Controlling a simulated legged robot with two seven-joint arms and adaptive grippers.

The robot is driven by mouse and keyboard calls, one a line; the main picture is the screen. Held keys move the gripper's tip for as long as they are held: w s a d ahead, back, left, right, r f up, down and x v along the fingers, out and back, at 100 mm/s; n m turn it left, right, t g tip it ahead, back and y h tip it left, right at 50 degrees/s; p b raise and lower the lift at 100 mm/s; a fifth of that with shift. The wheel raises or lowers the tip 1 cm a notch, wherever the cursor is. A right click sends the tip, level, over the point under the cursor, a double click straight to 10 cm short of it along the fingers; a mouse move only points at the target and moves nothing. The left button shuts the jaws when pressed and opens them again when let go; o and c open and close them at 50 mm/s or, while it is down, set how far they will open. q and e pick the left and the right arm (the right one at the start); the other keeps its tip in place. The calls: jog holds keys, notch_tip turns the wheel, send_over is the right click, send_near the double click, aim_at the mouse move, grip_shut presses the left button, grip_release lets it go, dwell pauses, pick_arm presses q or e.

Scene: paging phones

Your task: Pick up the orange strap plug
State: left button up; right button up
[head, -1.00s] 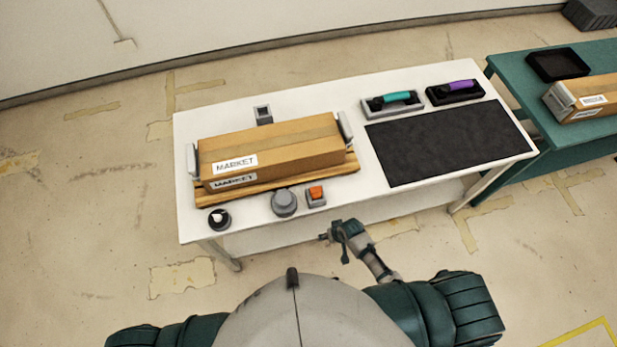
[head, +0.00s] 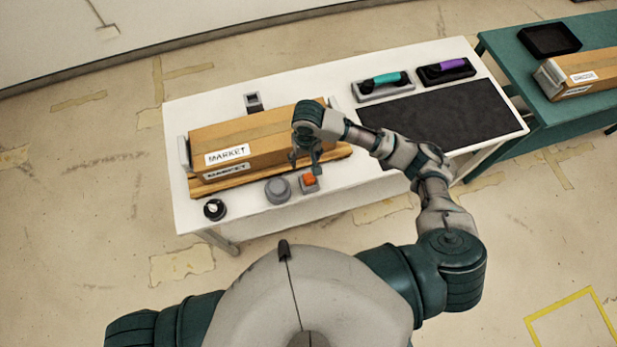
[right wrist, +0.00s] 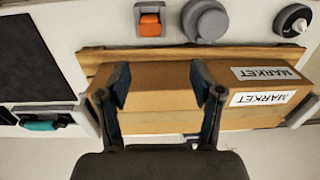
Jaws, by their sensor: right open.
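The orange strap plug (head: 310,180) sits in a small grey holder at the front edge of the white table (head: 345,208). It also shows at the top of the right wrist view (right wrist: 150,22). My right gripper (head: 305,162) is open and empty, over the front right part of the MARKET box and just behind the plug in the head view. In the right wrist view its two fingers (right wrist: 160,85) stand apart over the cardboard box, with the plug beyond their tips. My left gripper is not in view.
The MARKET box (head: 240,145) lies on a wooden board. A grey round knob (head: 278,190) stands left of the plug, and a black dial (head: 214,209) farther left. Teal-handled (head: 385,79) and purple-handled (head: 450,65) tools stand behind a black mat (head: 470,118).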

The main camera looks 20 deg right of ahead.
send_over(309, 177)
jog(key=f, duration=1.1)
jog(key=shift+s+a+p, duration=0.15)
jog(key=shift+a+p, duration=0.15)
jog(key=shift+a, duration=0.05)
jog(key=f, duration=0.3)
jog(key=d+f, duration=0.1)
jog(key=f, duration=0.1)
jog(key=shift+w+f+p, duration=0.2)
jog(key=shift+f+p, duration=0.1)
jog(key=shift+a, duration=0.1)
grip_shut()
